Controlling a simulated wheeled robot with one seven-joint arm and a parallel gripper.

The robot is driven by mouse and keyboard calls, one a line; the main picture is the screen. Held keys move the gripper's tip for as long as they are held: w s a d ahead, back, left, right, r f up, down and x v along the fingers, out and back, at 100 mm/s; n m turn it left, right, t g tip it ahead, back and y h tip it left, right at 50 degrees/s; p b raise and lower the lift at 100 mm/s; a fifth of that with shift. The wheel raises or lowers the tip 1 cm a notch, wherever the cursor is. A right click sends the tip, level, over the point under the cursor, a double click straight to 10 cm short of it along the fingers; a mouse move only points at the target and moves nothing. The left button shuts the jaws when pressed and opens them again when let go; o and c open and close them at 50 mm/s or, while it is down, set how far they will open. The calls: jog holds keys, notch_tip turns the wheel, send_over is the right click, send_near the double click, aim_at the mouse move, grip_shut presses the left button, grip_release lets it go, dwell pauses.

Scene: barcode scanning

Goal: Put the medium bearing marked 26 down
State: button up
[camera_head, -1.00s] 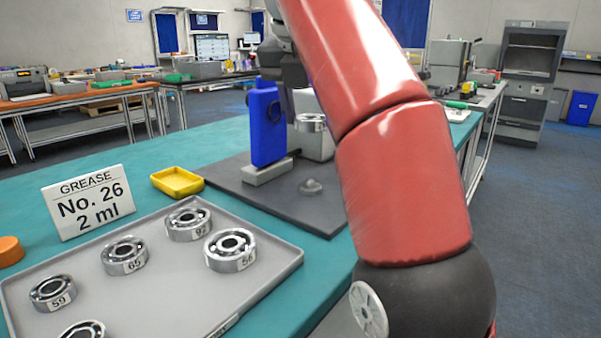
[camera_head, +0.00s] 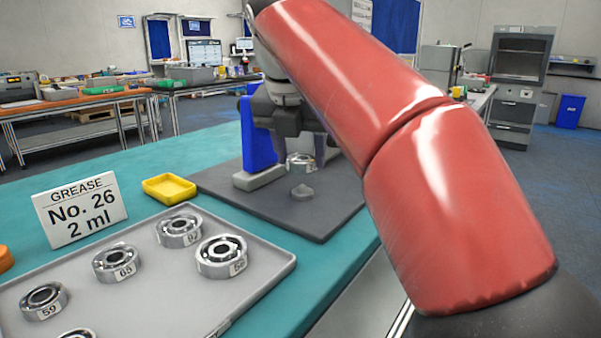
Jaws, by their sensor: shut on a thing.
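My gripper (camera_head: 300,145) is shut on a small silver bearing (camera_head: 301,163), behind and beyond my red arm. No mark can be read on this bearing. The gripper fingers are small and partly hidden. A sign (camera_head: 80,209) reading "GREASE No. 26 2 ml" stands on the teal table.
A blue upright unit on a grey foot (camera_head: 256,145) stands just left of my gripper. A grey tray (camera_head: 175,285) in front holds several bearings, with marks such as 59 and 65. A yellow dish (camera_head: 169,189) sits between sign and mat. Mat front is clear.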

aim_at(298, 162)
jog(key=shift+f, duration=1.9)
jog(key=shift+f, duration=0.2)
jog(key=o, duration=1.1)
